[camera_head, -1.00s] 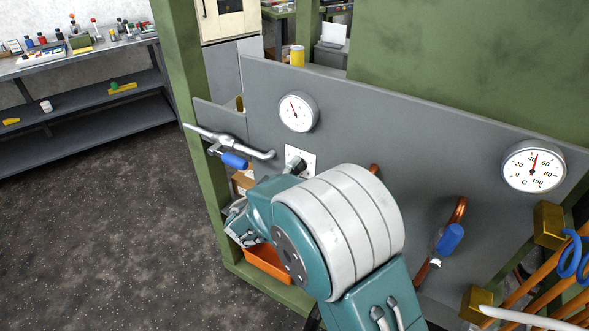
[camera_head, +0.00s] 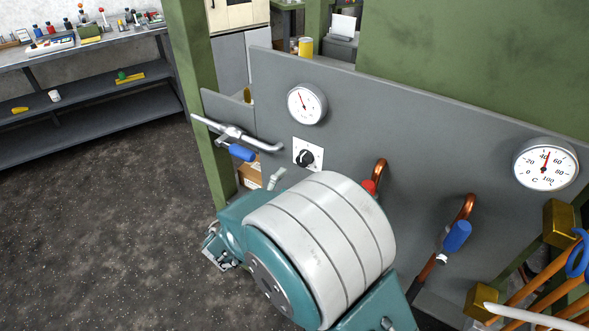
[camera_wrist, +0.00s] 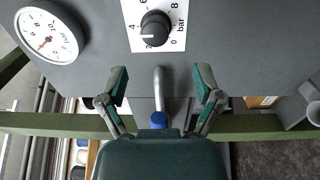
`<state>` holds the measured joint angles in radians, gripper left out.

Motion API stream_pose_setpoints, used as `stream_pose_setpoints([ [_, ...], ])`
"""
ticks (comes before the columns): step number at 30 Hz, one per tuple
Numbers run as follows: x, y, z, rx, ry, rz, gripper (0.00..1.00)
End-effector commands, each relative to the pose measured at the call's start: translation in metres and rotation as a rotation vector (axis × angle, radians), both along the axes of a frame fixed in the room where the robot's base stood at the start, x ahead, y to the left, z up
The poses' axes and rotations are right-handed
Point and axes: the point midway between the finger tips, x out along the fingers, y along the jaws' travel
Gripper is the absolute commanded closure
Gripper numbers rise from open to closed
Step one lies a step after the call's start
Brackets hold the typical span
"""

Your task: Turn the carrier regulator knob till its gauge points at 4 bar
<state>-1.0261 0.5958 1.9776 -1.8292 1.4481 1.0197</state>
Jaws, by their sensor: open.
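The regulator knob (camera_head: 305,157) is black on a white scale plate on the grey panel. In the wrist view the knob (camera_wrist: 156,25) sits at the top, with numbers and "bar" around it. Its pale mark points down-left, near the 2 and 4. The white round gauge (camera_head: 306,104) is above the knob in the head view; its needle leans up and slightly left, and its numbers are too small there. The gauge (camera_wrist: 47,36) also shows in the wrist view. My gripper (camera_wrist: 162,84) is open and empty, apart from the knob; my arm mostly hides it in the head view.
A pipe with a blue-handled valve (camera_head: 240,152) is left of the knob. A thermometer dial (camera_head: 545,164), copper pipes and another blue handle (camera_head: 457,235) are at right. A green post (camera_head: 200,90) stands at the panel's left. A laden bench (camera_head: 80,60) is behind.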

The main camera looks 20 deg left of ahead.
Motion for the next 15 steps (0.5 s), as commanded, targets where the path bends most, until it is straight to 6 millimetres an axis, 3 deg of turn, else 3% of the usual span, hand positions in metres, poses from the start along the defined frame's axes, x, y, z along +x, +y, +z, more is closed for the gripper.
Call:
stream_pose_setpoints([
  [6, -0.032, 0.009, -0.002, 0.000, 0.000, 0.002, 0.16],
  [15, -0.039, 0.011, -0.002, 0.000, 0.001, 0.000, 0.16],
])
